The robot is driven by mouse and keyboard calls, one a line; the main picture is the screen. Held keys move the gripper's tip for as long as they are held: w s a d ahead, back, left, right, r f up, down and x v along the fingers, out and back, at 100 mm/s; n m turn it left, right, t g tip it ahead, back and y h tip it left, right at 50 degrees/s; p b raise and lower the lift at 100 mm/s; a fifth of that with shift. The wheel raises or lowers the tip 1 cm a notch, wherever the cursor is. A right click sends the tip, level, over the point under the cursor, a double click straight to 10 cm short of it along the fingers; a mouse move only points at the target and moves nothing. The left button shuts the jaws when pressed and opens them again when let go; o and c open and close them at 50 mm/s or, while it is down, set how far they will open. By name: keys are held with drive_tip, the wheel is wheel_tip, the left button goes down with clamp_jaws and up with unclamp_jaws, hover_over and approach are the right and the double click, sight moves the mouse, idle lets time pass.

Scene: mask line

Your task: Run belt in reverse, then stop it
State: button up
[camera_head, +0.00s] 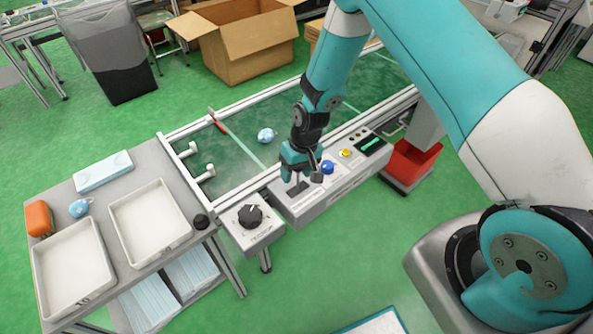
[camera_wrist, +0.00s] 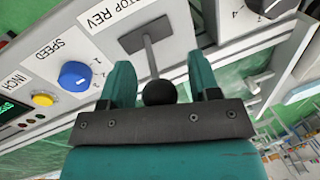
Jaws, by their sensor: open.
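The control box (camera_head: 335,185) is fixed along the near side of the conveyor belt (camera_head: 240,160). In the wrist view, its lever (camera_wrist: 152,58) rises from a dark slot beside a label reading STOP REV and ends in a black ball knob (camera_wrist: 160,92). My gripper (camera_head: 303,165) is over the lever's part of the box. In the wrist view, my open gripper (camera_wrist: 160,78) has one teal finger on each side of the lever, with gaps visible. A blue item (camera_head: 267,135) lies on the belt. I cannot tell whether the belt is moving.
A blue SPEED dial (camera_wrist: 75,75), a yellow INCH button (camera_wrist: 42,99) and a green display (camera_head: 370,144) share the box. A black rotary knob (camera_head: 249,215) sits on a separate box to the left. A side table holds white trays (camera_head: 150,222). A red bin (camera_head: 412,163) stands right.

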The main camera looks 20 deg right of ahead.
clamp_jaws()
